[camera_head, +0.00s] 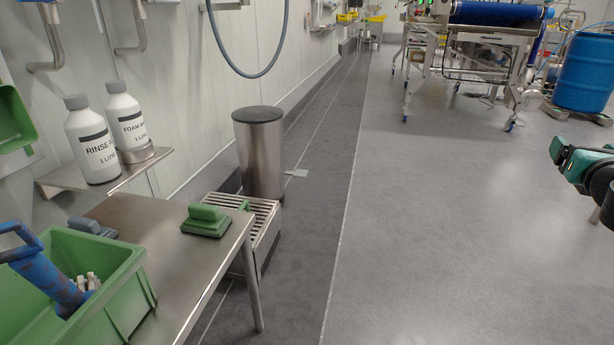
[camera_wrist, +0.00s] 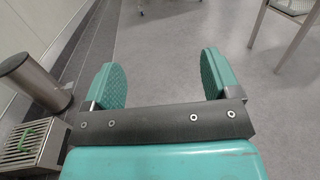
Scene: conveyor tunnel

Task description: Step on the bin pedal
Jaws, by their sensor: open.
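The bin (camera_head: 260,152) is a grey metal cylinder with a dark lid, standing by the wall in the head view. Its pedal (camera_head: 298,173) is a small light plate low on its right side, just above the floor. The lid looks closed. In the wrist view the bin (camera_wrist: 34,80) shows at the left edge, tilted by the camera angle, and I cannot make out the pedal there. My gripper (camera_wrist: 164,82) has two teal fingers set wide apart, open and empty over bare floor. In the head view my gripper (camera_head: 584,168) shows at the right edge, well apart from the bin.
A slatted metal step (camera_head: 244,208) stands in front of the bin. A steel table (camera_head: 180,235) holds a green crate (camera_head: 130,300) and a green brush (camera_head: 206,221). A wheeled conveyor (camera_head: 490,45) and blue drum (camera_head: 585,72) stand far right. The middle floor is clear.

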